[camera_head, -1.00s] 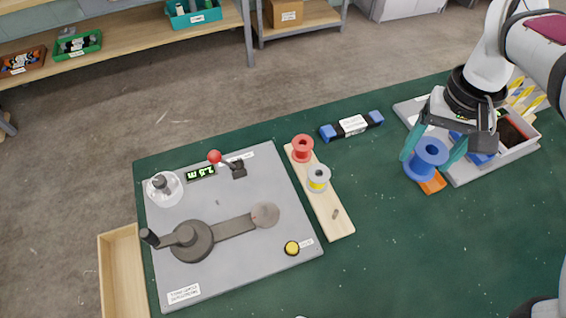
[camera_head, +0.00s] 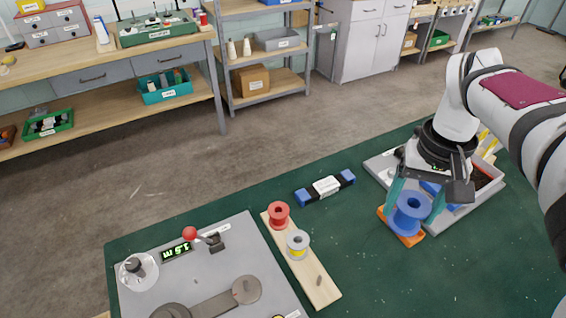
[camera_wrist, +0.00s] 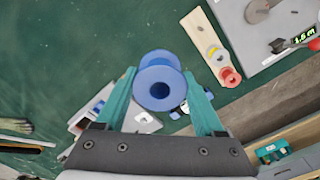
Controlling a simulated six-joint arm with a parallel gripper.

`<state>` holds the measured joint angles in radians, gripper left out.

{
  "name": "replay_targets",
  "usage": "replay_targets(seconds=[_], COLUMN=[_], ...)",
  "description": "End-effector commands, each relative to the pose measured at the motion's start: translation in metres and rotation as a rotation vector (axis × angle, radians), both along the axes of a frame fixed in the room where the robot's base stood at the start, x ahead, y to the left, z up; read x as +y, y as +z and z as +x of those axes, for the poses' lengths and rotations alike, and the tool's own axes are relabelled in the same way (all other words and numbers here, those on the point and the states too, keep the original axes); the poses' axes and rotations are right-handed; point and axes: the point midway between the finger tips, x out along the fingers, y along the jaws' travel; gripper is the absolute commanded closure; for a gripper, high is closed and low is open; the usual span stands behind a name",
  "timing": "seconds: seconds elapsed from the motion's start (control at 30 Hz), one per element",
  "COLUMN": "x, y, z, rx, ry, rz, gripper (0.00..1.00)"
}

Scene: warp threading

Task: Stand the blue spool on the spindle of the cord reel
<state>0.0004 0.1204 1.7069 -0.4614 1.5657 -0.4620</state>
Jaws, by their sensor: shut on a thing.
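The blue spool (camera_head: 409,214) is upright between the teal fingers of my gripper (camera_head: 412,208), which is shut on it. It also shows in the wrist view (camera_wrist: 160,90), its round flange between both fingers. The spool is over or against an orange piece (camera_head: 403,239); I cannot tell whether they touch. The cord reel is a grey board (camera_head: 250,240) at lower left, partly cut off by the frame. A short grey post (camera_head: 134,265) stands in a pale round dish at its left, apparently the spindle, with no spool on it.
A wooden strip (camera_head: 318,286) holds a red spool (camera_head: 279,215) and a white-and-yellow spool (camera_head: 298,244) beside the board. A red-knobbed lever (camera_head: 190,233) rises from the board. A blue-ended bar (camera_head: 326,188) lies behind. A grey tray (camera_head: 480,185) is behind my gripper. Green mat in front is clear.

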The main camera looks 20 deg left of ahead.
Motion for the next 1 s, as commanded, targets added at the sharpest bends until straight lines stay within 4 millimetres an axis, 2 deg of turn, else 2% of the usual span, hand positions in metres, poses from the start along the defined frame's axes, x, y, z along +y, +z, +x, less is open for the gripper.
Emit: replay_targets(seconds=[0.2,0.27,0.33,0.47,0.57,0.7,0.8,0.9,1.0], x=[0.003,0.011,0.027,0.078,0.125,0.193,0.231,0.255,0.266], y=[-0.001,-0.005,-0.013,-0.037,-0.06,-0.095,-0.116,-0.13,-0.137], z=[0.0,0.001,0.002,0.0,-0.01,-0.041,-0.068,-0.089,-0.102], rx=[0.001,0.003,0.004,0.007,0.008,0.008,0.005,0.003,0.002], ry=[0.01,0.038,0.101,0.286,0.456,0.715,0.874,0.981,1.035], rz=[0.0,0.0,-0.002,-0.006,-0.007,-0.007,-0.005,-0.003,-0.001], gripper=[0.7,0.7,0.7,0.7,0.7,0.7,0.7,0.7,0.7])
